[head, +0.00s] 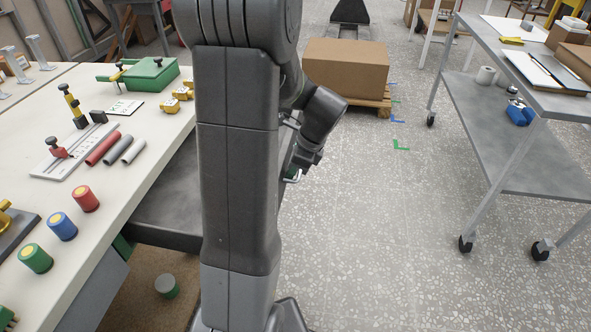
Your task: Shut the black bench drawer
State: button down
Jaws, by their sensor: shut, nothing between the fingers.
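A dark grey-black slab-like part (160,208) juts out from under the bench's right edge, left of my arm. It looks like the black bench drawer standing out from the bench, but my arm hides its right side and I cannot see its handle. My gripper (293,176) is partly hidden behind my arm, to the right of that part and over the floor. It is shut and empty. I cannot tell from this view how far it is from the drawer.
The white bench (120,190) holds coloured cylinders, rods and a green box (151,74). Below, a green-sided cylinder (167,287) stands on a brown surface (130,308). A carton (345,65) on a pallet and a grey cart (515,130) flank clear floor (370,230).

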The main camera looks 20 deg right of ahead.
jog(key=p, duration=1.1)
send_over(192, 175)
jog(key=shift+r, duration=0.1)
jog(key=shift+w+r, duration=0.1)
jog(key=shift+r, duration=0.3)
jog(key=p+v, duration=0.7)
jog(key=v, duration=0.2)
jog(key=shift+s+d, duration=0.2)
jog(key=shift+s, duration=0.05)
jog(key=shift+f, duration=0.1)
jog(key=b+x, duration=0.6)
jog(key=x, duration=0.3)
jog(key=shift+a+f+b, duration=0.15)
jog(key=shift+b, duration=0.25)
